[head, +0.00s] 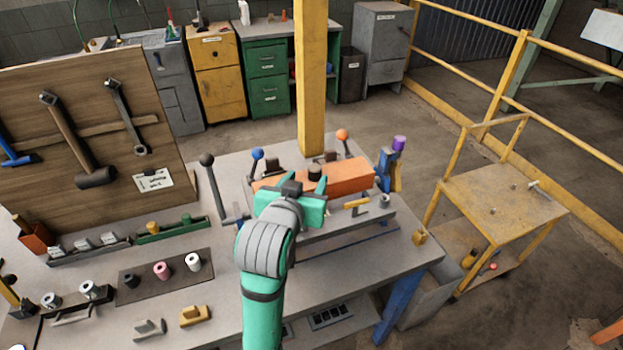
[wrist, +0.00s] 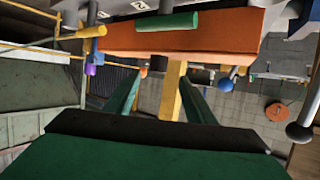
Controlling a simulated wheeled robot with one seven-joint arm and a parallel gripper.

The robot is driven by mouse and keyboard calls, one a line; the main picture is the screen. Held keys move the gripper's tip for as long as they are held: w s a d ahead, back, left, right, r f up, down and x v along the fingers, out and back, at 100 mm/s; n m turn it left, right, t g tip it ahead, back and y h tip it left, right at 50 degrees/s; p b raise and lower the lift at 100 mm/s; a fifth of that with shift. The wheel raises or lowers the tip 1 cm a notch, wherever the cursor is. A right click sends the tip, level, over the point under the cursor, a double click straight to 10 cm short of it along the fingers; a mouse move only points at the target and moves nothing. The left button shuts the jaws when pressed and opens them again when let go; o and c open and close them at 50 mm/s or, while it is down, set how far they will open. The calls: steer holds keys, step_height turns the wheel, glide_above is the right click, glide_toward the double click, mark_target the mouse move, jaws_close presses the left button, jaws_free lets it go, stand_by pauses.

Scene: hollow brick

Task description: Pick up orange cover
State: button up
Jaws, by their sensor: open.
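The orange cover (head: 345,177) is a long block-shaped piece lying on the grey fixture on the workbench, with a dark round knob (head: 315,172) on its top. In the wrist view the orange cover (wrist: 185,38) spans the top of the picture, beyond the fingertips. My gripper (head: 305,184) is green and open, just in front of the cover's left half, and hides part of it. In the wrist view my gripper's two fingers (wrist: 160,95) stand apart, with no held object visible between them. I cannot tell whether they touch the cover.
Levers with a dark ball (head: 207,160), a blue ball (head: 257,154), an orange ball (head: 342,135) and a purple top (head: 399,143) stand around the fixture. A yellow post (head: 312,80) rises behind the bench. Spools (head: 162,270) and a tool board (head: 90,130) are at left.

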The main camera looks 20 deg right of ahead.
mark_target(314, 170)
steer(key=shift+w+d+f, duration=0.25)
steer(key=shift+w+d, duration=0.15)
steer(key=shift+d, duration=0.05)
steer(key=shift+w+d+f, duration=0.2)
steer(key=shift+w+d, duration=0.2)
steer(key=shift+d, duration=0.05)
steer(key=shift+r+x, duration=0.1)
steer(key=shift+x, duration=1.25)
steer(key=shift+r+x, duration=0.15)
steer(key=shift+x, duration=1.2)
steer(key=shift+w, duration=0.1)
jaws_close()
